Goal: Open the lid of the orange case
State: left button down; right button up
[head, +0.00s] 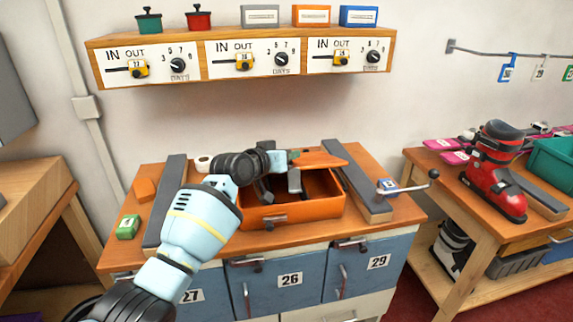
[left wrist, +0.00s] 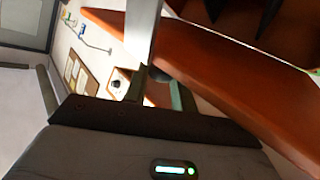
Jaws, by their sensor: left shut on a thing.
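The orange case (head: 300,210) sits on the wooden bench top between two dark grey rails. Its inside shows from above, with dark grey pieces in it. Its orange lid (head: 320,159) is raised and slanted at the back of the case. My left gripper (head: 292,157) reaches in from the left and is shut on the lid near its left part. In the left wrist view the lid (left wrist: 235,80) fills much of the right side, close to the fingers. The exact grip point is partly hidden. My right gripper is not in view.
Grey rails (head: 173,200) and (head: 357,180) flank the case. A crank (head: 410,186) stands at right. A shelf (head: 240,62) hangs above; a red boot (head: 495,170) is on the right bench.

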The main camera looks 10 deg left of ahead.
pick_arm(q)
jog(key=shift+w+a+r+n+g, duration=0.1)
jog(key=shift+w+r+n+g, duration=0.15)
jog(key=shift+r, duration=0.3)
jog(key=shift+w+a+r+n+g, duration=0.1)
jog(key=shift+w+r+g, duration=0.05)
jog(key=shift+w+r, duration=0.3)
jog(key=shift+w+a+r+g, duration=0.15)
jog(key=shift+w+r+g, duration=0.3)
jog(key=shift+r, duration=0.25)
jog(key=shift+w+a+r+n, duration=0.1)
jog(key=shift+w+r+n, duration=0.15)
jog(key=shift+w+r+b, duration=0.1)
jog(key=shift+r+b, duration=0.05)
jog(key=shift+b, duration=0.15)
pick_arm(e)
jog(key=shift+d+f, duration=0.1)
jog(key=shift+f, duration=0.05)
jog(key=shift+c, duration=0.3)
